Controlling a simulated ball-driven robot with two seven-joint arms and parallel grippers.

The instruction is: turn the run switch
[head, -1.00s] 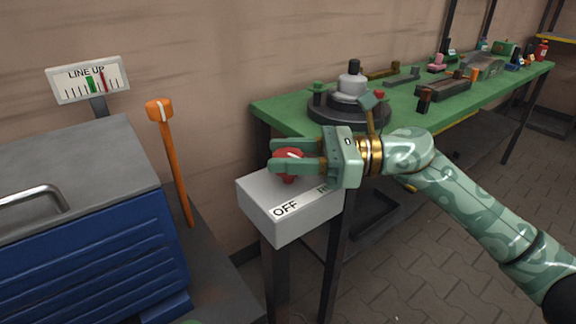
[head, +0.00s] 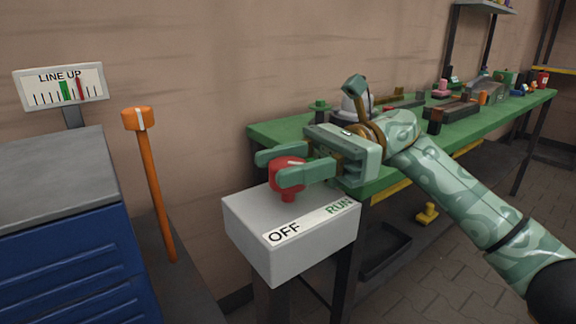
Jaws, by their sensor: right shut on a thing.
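The run switch is a red knob (head: 285,178) on top of a light grey box (head: 262,228) in the head view. The box's front strip reads OFF at its left and RUN (head: 338,206) at its right. My right gripper (head: 282,166) reaches in from the right, with one pale green finger on each side of the knob. It is shut on the knob. The fingers hide part of the knob, so which label it points to is hard to tell. My left gripper is not in view.
A LINE UP gauge (head: 60,87) at the left has a red needle right of its green band. An orange-headed lever (head: 150,180) stands between a blue cabinet (head: 65,270) and the switch box. A green bench (head: 400,172) with several parts runs behind my right arm.

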